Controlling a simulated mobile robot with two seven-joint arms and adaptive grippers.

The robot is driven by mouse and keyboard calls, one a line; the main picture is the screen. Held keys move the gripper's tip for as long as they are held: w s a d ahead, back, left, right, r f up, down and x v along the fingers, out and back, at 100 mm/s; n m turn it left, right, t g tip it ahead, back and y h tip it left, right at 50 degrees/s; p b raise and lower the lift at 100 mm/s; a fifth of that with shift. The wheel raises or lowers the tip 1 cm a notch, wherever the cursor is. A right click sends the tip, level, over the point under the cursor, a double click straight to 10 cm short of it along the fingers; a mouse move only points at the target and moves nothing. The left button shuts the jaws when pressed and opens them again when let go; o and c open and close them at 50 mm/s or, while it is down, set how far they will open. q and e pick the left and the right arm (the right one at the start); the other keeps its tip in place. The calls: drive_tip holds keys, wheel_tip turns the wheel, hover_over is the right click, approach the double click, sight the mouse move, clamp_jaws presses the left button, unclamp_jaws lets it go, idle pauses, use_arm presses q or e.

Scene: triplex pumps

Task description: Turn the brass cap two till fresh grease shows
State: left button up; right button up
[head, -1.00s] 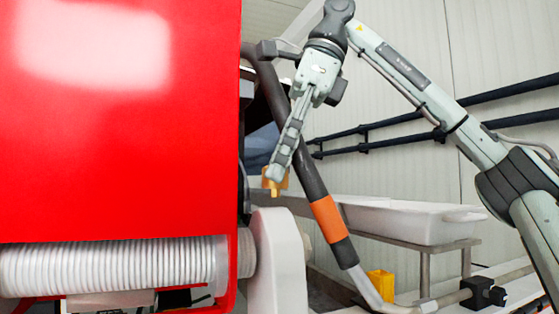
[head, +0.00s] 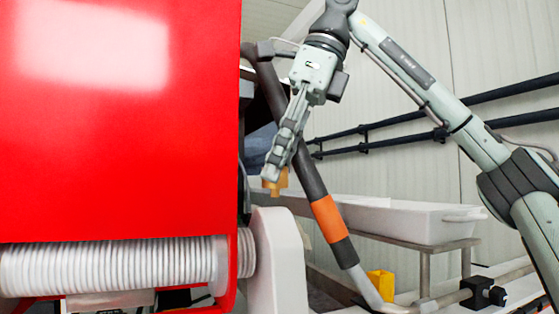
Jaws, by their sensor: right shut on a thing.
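The brass cap (head: 276,184) is a small yellow-brown piece just right of the red panel's edge. My right gripper (head: 271,174) points down at it from above, and its fingers are shut on it. The fingers cover the upper part of the cap. I see no fresh grease at this size. My left gripper is not in view.
A large red panel (head: 120,120) fills the left side, above a white ribbed roll (head: 110,268). A dark bar with an orange band (head: 328,218) slants down behind my gripper. A white tray (head: 420,222) stands on a metal bench at right. A yellow block (head: 380,284) is low at right.

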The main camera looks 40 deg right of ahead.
drive_tip(key=m+h, duration=0.1)
drive_tip(key=m, duration=0.2)
drive_tip(key=m+t+h, duration=0.1)
drive_tip(key=m, duration=0.3)
drive_tip(key=shift+s+a+h, duration=0.1)
drive_tip(key=shift+a+h, duration=0.05)
drive_tip(key=shift+h, duration=0.15)
drive_tip(key=m+h, duration=0.1)
drive_tip(key=m, duration=0.3)
drive_tip(key=shift+a, duration=0.1)
drive_tip(key=shift+a+m+h, duration=0.1)
drive_tip(key=shift+m+h, duration=0.8)
drive_tip(key=shift+m, duration=1)
drive_tip(key=o, duration=0.9)
